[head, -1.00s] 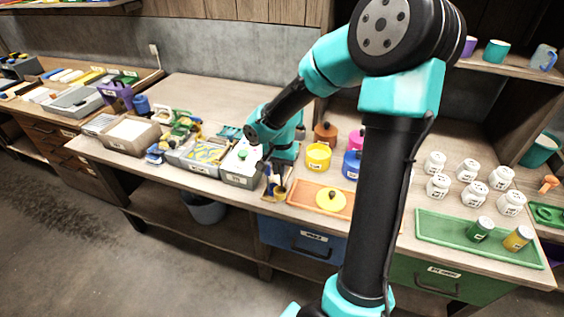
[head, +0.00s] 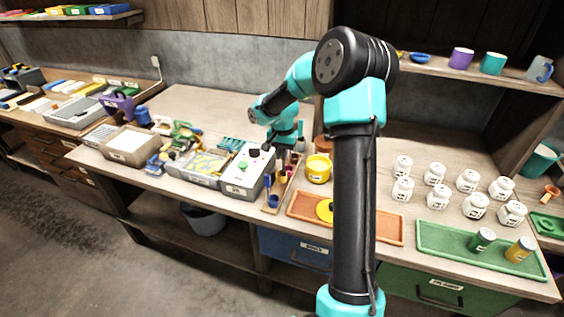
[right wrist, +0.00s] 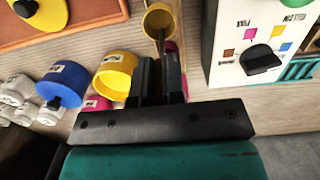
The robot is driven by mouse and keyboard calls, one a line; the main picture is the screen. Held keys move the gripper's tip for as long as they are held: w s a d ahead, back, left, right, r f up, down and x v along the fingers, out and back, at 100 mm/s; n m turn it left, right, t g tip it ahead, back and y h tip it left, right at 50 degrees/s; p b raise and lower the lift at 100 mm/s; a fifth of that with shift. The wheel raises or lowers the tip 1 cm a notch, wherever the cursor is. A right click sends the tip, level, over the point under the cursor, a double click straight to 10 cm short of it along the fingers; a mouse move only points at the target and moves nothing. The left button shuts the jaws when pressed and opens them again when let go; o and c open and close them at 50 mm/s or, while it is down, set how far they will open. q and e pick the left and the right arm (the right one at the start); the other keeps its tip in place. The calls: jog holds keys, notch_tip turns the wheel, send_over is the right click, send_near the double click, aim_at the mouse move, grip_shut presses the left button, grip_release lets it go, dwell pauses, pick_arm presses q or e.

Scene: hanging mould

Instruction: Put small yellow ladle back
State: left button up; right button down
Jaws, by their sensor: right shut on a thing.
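The small yellow ladle shows in the right wrist view, its round cup (right wrist: 158,20) at the top centre with the handle running down between my fingers. My right gripper (right wrist: 160,75) is shut on that handle. In the head view my right gripper (head: 287,140) is at the back of the bench, behind the narrow wooden ladle rack (head: 283,187) and left of the yellow pot (head: 318,168). A blue ladle (head: 272,200) is at the rack's front. The held ladle cannot be made out clearly in the head view. My left gripper is not in view.
A white-topped control box (head: 248,165) stands close left of the rack. The orange tray (head: 372,230) with a yellow lid (head: 324,210) lies to the right, partly behind my arm. White jars (head: 438,197) and a green tray (head: 450,248) are further right. A blue pot (right wrist: 62,85) is near the yellow one.

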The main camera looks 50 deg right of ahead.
jog(key=shift+f, duration=1.75)
jog(key=shift+f, duration=0.1)
jog(key=c, duration=1.2)
grip_release()
jog(key=r, duration=1.2)
jog(key=shift+w+d+r, duration=0.1)
jog(key=shift+w+d, duration=0.1)
jog(key=shift+d, duration=0.05)
